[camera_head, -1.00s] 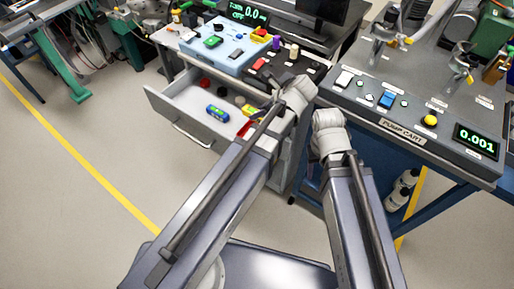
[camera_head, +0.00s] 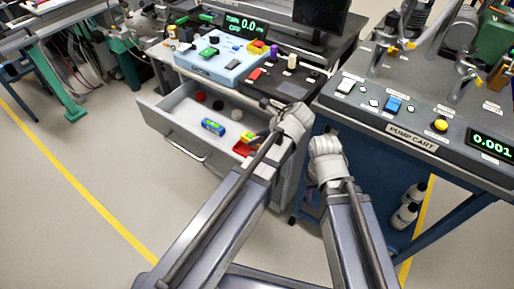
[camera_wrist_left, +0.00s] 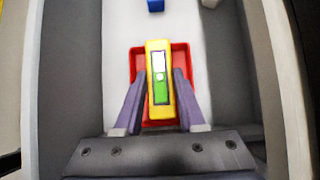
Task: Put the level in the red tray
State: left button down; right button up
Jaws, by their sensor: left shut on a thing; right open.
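The level (camera_wrist_left: 158,85) is a yellow bar with a green and white face. My left gripper (camera_wrist_left: 160,78) is shut on it, one finger on each long side. In the left wrist view the level overlaps the red tray (camera_wrist_left: 181,56), with red rim showing around it; whether it touches the tray floor I cannot tell. In the head view the red tray (camera_head: 241,149) lies in the open drawer, and the yellow level (camera_head: 249,136) shows just above it, partly hidden by my left arm. My right arm's joint shows in the head view, but its gripper is hidden.
The pulled-out drawer (camera_head: 165,127) also holds a blue and green item (camera_head: 213,126) and several small balls. Its walls stand close on both sides of my left gripper. The pump cart (camera_head: 420,138) stands to the right.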

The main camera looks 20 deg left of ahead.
aim_at(257, 146)
pick_arm(q)
jog(key=shift+f+b, duration=1.65)
jog(key=shift+f, duration=0.15)
jog(key=shift+f, duration=0.25)
jog(key=c, duration=0.5)
grip_release()
jog(key=shift+r, duration=0.1)
jog(key=shift+r, duration=0.1)
